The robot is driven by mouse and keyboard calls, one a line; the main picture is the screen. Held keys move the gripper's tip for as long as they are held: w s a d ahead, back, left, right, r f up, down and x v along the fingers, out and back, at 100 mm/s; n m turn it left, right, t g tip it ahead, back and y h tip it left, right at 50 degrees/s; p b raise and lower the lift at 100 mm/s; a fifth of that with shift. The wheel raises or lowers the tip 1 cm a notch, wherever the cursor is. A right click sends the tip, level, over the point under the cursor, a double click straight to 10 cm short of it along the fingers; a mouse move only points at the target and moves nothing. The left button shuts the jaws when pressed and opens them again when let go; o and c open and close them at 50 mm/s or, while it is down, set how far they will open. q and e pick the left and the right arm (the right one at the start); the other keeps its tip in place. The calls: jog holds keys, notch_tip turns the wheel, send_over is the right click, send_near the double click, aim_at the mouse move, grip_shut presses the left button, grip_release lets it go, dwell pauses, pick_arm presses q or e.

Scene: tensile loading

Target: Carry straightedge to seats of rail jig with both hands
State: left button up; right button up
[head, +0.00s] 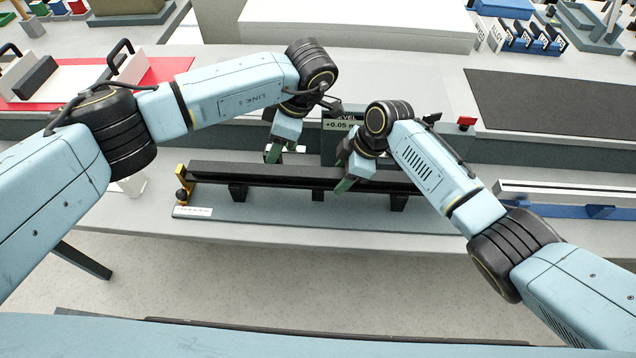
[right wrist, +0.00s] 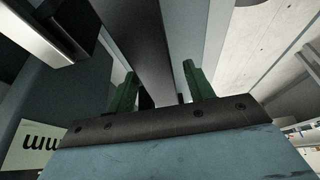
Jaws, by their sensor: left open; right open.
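A long dark bar (head: 237,174) lies along black supports on the grey base plate (head: 245,212), with a yellow bracket (head: 182,182) at its left end; this looks like the rail jig. A long pale bar (head: 560,188) rests over a blue stand at the right. I cannot tell for certain which bar is the straightedge. My left gripper (head: 284,153) is open, by the far side of the dark bar. My right gripper (head: 348,178) is open over the dark bar; in the right wrist view the bar (right wrist: 143,45) runs past its green fingers (right wrist: 157,88). Contact is unclear.
A readout box (head: 340,124) stands behind the dark bar, close to both grippers. A dark mat (head: 550,105) lies at the back right. A red board (head: 150,72) with black-handled items is at the back left. The bench's front edge lies just before the base plate.

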jog(key=v, duration=1)
jog(key=shift+d+r, duration=0.1)
jog(key=shift+r, duration=0.1)
